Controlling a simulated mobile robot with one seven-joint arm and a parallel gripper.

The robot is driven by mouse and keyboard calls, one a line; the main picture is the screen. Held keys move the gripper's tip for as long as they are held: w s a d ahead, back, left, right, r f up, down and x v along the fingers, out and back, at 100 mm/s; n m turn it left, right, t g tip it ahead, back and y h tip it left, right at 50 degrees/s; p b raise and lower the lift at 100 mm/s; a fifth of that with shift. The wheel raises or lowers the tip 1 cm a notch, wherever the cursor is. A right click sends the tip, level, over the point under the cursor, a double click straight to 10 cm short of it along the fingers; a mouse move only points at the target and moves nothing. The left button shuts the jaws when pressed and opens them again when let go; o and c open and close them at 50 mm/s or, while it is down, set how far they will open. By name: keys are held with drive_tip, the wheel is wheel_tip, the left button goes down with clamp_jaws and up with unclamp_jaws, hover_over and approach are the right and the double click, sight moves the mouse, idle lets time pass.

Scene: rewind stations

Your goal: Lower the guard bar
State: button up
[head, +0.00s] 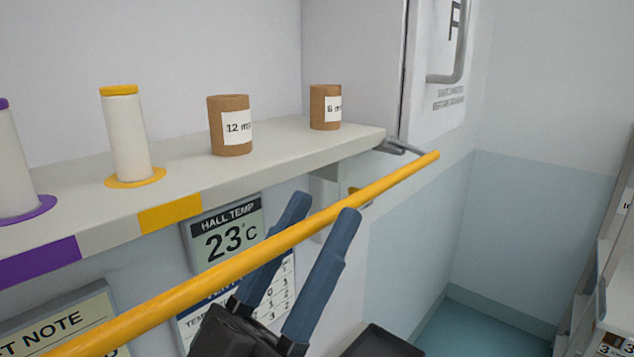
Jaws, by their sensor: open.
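The guard bar (190,291) is a long yellow rod. It runs slantwise from the lower left to its free-looking end at the upper right, in front of the shelf's edge. My gripper (322,207) is at the lower middle, with two blue fingers pointing up and to the right. The fingers are apart. The bar passes in front of the left finger, and the right finger's tip overlaps the bar's lower edge, so the bar seems to lie between them. Whether either finger touches it, I cannot tell. The bar's left end is out of view.
The shelf (285,152) holds a yellow-based spool (127,140), a purple-based spool (14,165) and two brown labelled rolls (231,140), (325,106). A hall temperature display (226,233) hangs below. A grey bracket (402,147) is near the bar's right end. Shelving stands far right.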

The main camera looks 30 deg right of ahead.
drive_tip(key=shift+w+d+r, duration=0.15)
drive_tip(key=shift+d+r, duration=0.15)
drive_tip(key=shift+r, duration=0.05)
clamp_jaws()
idle(1.3)
